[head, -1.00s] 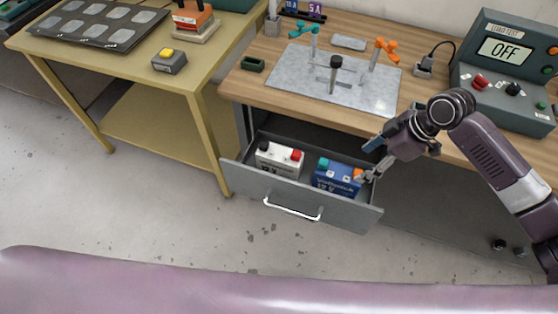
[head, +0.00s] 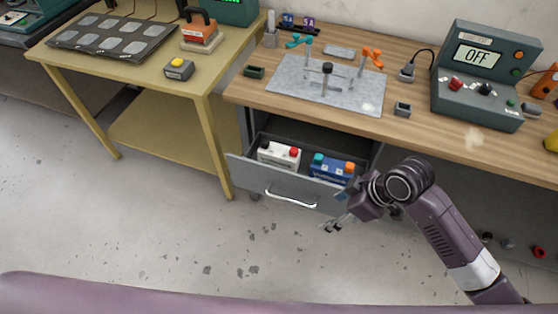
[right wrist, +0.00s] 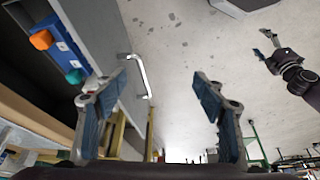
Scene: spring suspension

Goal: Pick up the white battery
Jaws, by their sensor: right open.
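The white battery (head: 279,155), with a black and a red cap, stands in the left part of the open drawer (head: 270,181). The blue battery (head: 331,168), with teal and orange caps, stands to its right. My right gripper (head: 335,211) is open and empty, low in front of the drawer's right end, apart from both batteries. In the right wrist view its spread fingers (right wrist: 163,72) flank empty space, with the drawer handle (right wrist: 138,76) and blue battery (right wrist: 60,48) at left. The white battery is not clearly visible there. My left gripper (right wrist: 261,43) shows there, fingers apart.
The wooden workbench (head: 300,108) above carries a metal plate with clamps (head: 325,88) and a load tester (head: 480,75) reading OFF. A yellow table (head: 120,68) stands at left, holding a yellow-button box (head: 179,69). The floor before the drawer is clear.

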